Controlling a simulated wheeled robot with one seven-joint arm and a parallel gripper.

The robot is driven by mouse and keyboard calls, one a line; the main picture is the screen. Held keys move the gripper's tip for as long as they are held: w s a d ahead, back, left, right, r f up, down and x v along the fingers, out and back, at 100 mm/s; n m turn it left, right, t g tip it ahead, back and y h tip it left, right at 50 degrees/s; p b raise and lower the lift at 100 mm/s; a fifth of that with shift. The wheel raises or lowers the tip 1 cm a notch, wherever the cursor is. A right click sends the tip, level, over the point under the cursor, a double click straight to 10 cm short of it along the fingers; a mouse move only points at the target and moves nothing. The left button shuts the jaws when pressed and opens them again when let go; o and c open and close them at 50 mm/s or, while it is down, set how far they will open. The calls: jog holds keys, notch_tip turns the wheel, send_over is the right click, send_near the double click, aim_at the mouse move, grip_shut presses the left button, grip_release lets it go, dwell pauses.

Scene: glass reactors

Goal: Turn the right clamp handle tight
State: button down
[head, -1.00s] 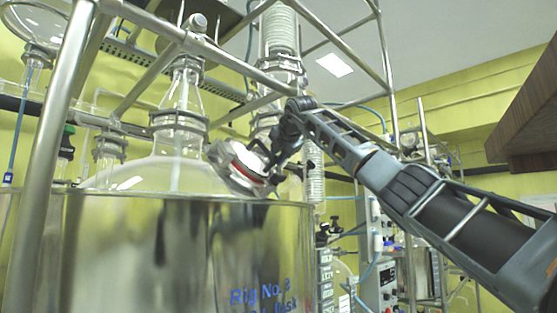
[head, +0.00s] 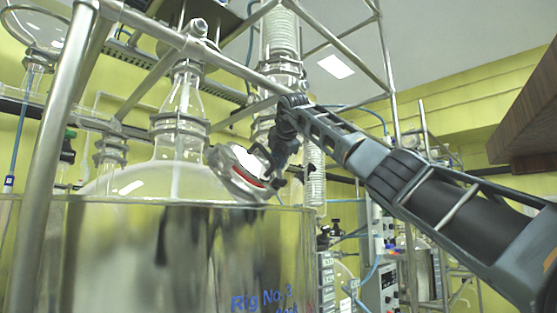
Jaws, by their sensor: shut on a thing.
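My gripper (head: 246,178) is at the top rim of the large steel vessel, right of the middle glass neck. Its fingertips reach down behind the rim, and what they hold is hidden by the gripper's own body and the rim. No right clamp handle can be made out. The glass flask (head: 160,178) sits in the steel vessel (head: 180,260), which is marked "Rig No. 3". A clamped joint (head: 178,125) shows on the flask's middle neck, left of my gripper.
A metal frame rail (head: 235,65) slants just above my arm. A coiled glass condenser (head: 280,40) stands behind the gripper. An upright pole (head: 45,180) is at left. A brown wooden shelf (head: 525,120) juts in at right, above a control box (head: 385,270).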

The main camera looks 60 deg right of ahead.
jog(key=c, duration=1.1)
grip_release()
jog(key=shift+f, duration=0.1)
jog(key=b+v, duration=0.2)
jog(key=v, duration=0.5)
jog(key=shift+s+a, duration=0.25)
